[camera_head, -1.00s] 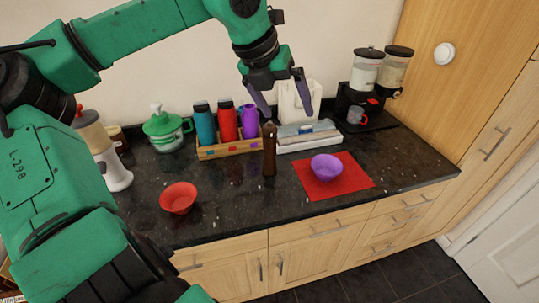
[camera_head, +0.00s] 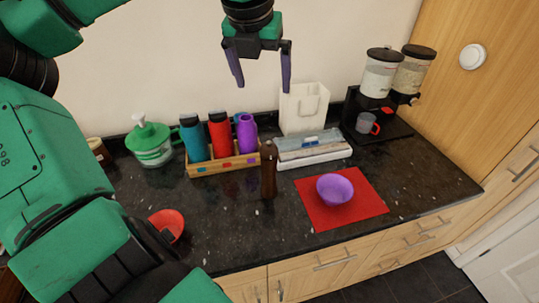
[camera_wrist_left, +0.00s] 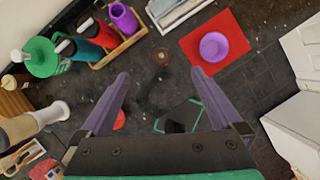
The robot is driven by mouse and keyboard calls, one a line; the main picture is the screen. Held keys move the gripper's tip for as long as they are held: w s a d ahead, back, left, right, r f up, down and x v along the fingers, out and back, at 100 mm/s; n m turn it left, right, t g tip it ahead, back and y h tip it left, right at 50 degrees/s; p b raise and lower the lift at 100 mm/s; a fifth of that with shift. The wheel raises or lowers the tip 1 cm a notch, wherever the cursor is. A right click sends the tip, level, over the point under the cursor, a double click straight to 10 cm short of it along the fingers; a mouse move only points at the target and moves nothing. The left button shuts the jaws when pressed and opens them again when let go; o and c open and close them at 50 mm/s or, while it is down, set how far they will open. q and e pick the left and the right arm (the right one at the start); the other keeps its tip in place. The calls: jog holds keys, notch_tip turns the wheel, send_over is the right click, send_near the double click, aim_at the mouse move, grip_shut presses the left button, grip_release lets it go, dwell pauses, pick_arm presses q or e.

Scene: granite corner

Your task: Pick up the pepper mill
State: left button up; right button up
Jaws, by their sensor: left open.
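The pepper mill (camera_head: 268,170) is dark brown, tall and slim. It stands upright on the black granite counter, in front of the bottle crate and left of the red mat. In the left wrist view the mill (camera_wrist_left: 161,57) is seen from above, beyond the fingertips and roughly midway between them. My left gripper (camera_head: 262,86) is open and empty, its purple fingers pointing down, well above the mill in the head view. Its fingers also show in the left wrist view (camera_wrist_left: 160,74). My right gripper is not in view.
A wooden crate (camera_head: 204,171) holds several bottles behind the mill. A purple bowl (camera_head: 335,189) sits on the red mat (camera_head: 370,207). A red bowl (camera_head: 168,222) is at left, partly behind my arm. A white-edged tray (camera_head: 316,159) and cereal dispensers (camera_head: 381,75) stand behind.

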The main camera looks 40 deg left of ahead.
pick_arm(q)
jog(key=a+b+x, duration=0.1)
jog(key=b+x, duration=0.2)
jog(key=x, duration=0.1)
jog(key=b, duration=0.7)
send_over(269, 176)
jog(key=s, duration=0.2)
notch_tip(269, 176, down, 8)
jog(key=p+x, duration=0.5)
jog(key=x, duration=0.8)
jog(key=shift+w, duration=0.1)
jog(key=shift+f, duration=0.1)
grip_shut()
